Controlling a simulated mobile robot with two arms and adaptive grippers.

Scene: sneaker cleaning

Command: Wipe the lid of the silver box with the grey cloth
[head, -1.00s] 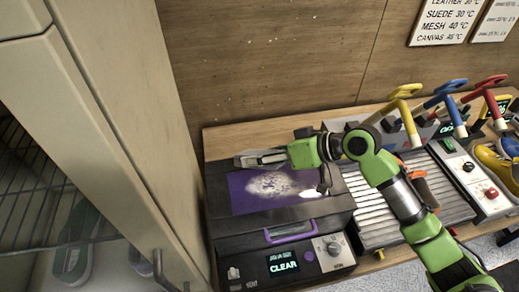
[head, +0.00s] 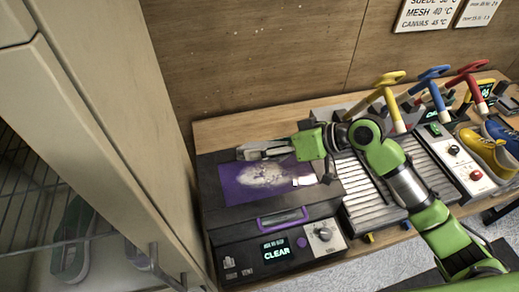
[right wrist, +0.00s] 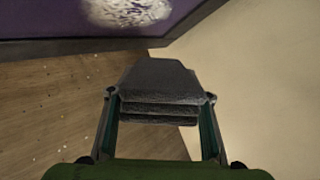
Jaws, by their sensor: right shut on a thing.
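The box has a dark grey lid with a purple panel (head: 232,187) on top, and a whitish smudge (head: 262,174) lies across the panel. A small white patch shows at the panel's right end. My right gripper (head: 250,152) is over the far edge of the lid, pointing left. In the right wrist view it is shut on the grey cloth (right wrist: 158,88), which looks folded in layers. Part of the purple panel and smudge show at the top of that view. Whether the cloth touches the lid cannot be told. My left gripper is out of view.
A tall cabinet (head: 110,130) stands close on the left. A ribbed rack (head: 362,200) adjoins the box on the right, with yellow, blue and red handled tools (head: 432,88) behind it. Sneakers (head: 488,150) are at far right. A wooden wall closes the back.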

